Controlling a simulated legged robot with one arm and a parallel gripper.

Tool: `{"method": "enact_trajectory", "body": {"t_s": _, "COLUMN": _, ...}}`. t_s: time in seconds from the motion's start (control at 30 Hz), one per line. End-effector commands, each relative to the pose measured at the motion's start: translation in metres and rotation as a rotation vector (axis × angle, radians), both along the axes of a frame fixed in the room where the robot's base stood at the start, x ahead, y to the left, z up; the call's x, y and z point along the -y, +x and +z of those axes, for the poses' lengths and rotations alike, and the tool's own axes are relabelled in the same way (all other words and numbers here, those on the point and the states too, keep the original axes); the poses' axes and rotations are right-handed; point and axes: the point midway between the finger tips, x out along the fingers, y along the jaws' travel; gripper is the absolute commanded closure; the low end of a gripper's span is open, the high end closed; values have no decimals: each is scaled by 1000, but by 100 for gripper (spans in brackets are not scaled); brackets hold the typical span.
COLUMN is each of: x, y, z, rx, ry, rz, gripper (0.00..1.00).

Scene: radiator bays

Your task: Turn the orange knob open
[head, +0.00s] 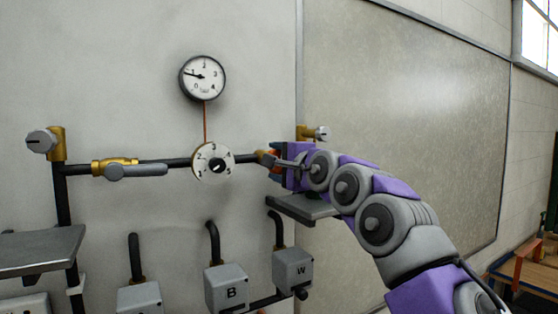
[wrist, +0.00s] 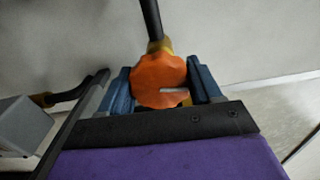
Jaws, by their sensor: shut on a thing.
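The orange knob (wrist: 160,79) shows in the wrist view as a lobed disc with a pale slot mark on its lower right. It sits on a brass fitting (wrist: 159,45) at the end of a black pipe. My gripper (wrist: 165,88) has its two blue fingers on either side of the knob, shut on it. In the head view my gripper (head: 275,162) is at the right end of the horizontal pipe. Only a small orange part of the knob shows there; the rest is hidden by my gripper.
A pressure gauge (head: 202,78) and a white numbered dial (head: 213,162) are left of my gripper. A grey lever valve (head: 137,171) is further left. A grey shelf (head: 303,208) is just below my gripper, with grey boxes (head: 227,288) lower down.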

Motion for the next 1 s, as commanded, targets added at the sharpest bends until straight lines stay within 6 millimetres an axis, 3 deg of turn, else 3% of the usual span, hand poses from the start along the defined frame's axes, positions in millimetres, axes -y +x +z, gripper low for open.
{"method": "enact_trajectory", "body": {"t_s": 0.4, "x": -1, "y": 1, "z": -4, "rx": 94, "ry": -154, "rz": 3, "gripper": 67}}
{"method": "enact_trajectory", "body": {"t_s": 0.93, "x": -2, "y": 1, "z": -6, "rx": 105, "ry": -174, "rz": 3, "gripper": 67}}
{"method": "enact_trajectory", "body": {"t_s": 0.97, "x": -2, "y": 1, "z": -6, "rx": 104, "ry": -175, "rz": 3, "gripper": 34}}
{"method": "enact_trajectory", "body": {"t_s": 1.0, "x": -2, "y": 1, "z": -6, "rx": 105, "ry": -174, "rz": 3, "gripper": 31}}
